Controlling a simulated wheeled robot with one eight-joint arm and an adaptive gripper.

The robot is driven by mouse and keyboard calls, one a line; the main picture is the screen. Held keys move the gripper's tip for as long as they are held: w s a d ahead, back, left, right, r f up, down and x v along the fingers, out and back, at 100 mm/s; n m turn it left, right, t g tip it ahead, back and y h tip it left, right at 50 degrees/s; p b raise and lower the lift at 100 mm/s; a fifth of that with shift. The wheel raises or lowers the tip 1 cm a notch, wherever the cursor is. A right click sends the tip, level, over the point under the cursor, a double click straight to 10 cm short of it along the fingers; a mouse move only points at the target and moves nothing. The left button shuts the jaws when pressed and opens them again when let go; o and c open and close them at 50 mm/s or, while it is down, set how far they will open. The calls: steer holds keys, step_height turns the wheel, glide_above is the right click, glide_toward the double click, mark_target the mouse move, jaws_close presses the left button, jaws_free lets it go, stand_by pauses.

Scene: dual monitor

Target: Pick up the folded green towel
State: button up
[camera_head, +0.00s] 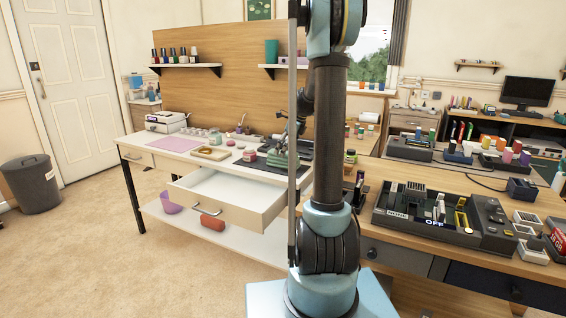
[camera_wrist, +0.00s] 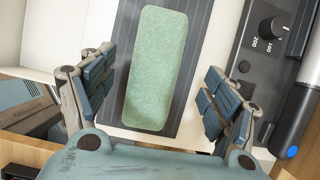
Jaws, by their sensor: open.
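The folded green towel (camera_wrist: 155,68) is a long, rounded, pale green block in the middle of the wrist view. It lies on a dark grey ribbed surface (camera_wrist: 197,40). My gripper (camera_wrist: 162,92) is open, with one finger to the left of the towel and one to the right, and nothing held between them. Whether the fingertips are level with the towel or above it is hard to tell. In the head view the towel (camera_head: 283,160) is small, at the right end of the white table, with my gripper (camera_head: 279,145) just over it; my arm hides part of that area.
An open, empty drawer (camera_head: 228,196) juts from the white table (camera_head: 160,141). Jars, a pink mat (camera_head: 152,143) and a tray (camera_head: 210,153) stand left of the towel. A dark device with a knob (camera_wrist: 272,27) stands close to the right finger in the wrist view.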

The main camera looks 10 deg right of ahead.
steer(key=shift+x, duration=1.25)
steer(key=shift+c, duration=0.6)
steer(key=shift+d, duration=0.1)
steer(key=c, duration=1.1)
steer(key=shift+r, duration=0.15)
